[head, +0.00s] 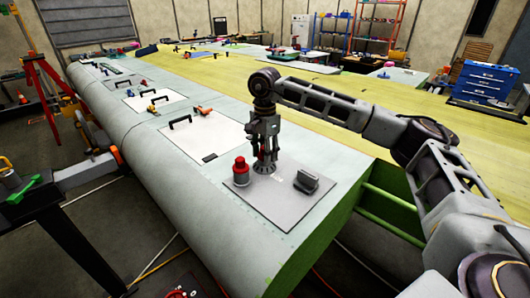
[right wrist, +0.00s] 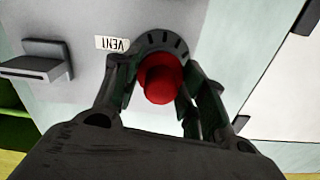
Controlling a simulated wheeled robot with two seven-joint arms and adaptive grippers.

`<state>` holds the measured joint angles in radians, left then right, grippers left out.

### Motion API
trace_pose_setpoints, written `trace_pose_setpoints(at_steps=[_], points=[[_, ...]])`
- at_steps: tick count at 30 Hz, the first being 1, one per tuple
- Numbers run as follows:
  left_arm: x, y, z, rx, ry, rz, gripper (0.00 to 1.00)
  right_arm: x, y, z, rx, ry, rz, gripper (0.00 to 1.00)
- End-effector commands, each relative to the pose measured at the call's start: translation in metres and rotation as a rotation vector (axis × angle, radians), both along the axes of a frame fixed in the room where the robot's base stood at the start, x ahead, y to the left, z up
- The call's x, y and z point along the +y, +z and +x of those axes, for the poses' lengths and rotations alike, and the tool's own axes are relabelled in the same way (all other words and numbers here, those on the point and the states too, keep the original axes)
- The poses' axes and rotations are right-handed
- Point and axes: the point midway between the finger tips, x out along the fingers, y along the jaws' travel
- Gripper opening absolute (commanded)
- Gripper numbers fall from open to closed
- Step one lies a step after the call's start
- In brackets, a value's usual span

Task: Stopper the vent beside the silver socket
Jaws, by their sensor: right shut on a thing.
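My right gripper (head: 265,158) points down over the grey panel and is shut on a red stopper (right wrist: 162,78), which shows between the fingers in the right wrist view. Just beyond the stopper is the round vent ring (right wrist: 170,42) with dark slots, beside a white VENT label (right wrist: 112,44). In the head view the fingertips are right above this ring (head: 265,168). I cannot tell whether the stopper is seated or held just above. A red-topped piece on a silver base (head: 240,173) stands just left of the vent. My left gripper is not in view.
A dark block-like handle (head: 307,181) stands on the panel right of the vent, and in the right wrist view at left (right wrist: 42,60). A white panel (head: 205,137) with black handles lies farther along the wing. The wing's open green-framed end (head: 390,212) is at right.

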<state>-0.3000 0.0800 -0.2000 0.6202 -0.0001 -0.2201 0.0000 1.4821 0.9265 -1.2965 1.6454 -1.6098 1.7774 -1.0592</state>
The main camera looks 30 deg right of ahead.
Motion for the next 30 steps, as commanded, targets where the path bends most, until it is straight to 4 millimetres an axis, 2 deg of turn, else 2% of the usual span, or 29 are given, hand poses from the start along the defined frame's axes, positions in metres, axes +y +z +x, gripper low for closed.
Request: trace_pose_setpoints(at_steps=[1,2,7,20,26,30], points=[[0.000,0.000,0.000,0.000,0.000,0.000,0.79,0.000,0.000,0.000,0.000,0.000,0.000,0.19],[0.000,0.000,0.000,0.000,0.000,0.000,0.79,0.000,0.000,0.000,0.000,0.000,0.000,0.44],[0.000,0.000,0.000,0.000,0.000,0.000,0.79,0.000,0.000,0.000,0.000,0.000,0.000,0.66],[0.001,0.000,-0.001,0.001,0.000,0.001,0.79,0.000,0.002,0.000,0.000,0.000,0.000,0.67],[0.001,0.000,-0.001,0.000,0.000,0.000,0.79,0.000,0.014,0.000,-0.001,-0.001,-0.001,0.67],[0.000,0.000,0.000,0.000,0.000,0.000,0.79,0.000,0.031,0.000,-0.002,0.000,0.000,0.67]])
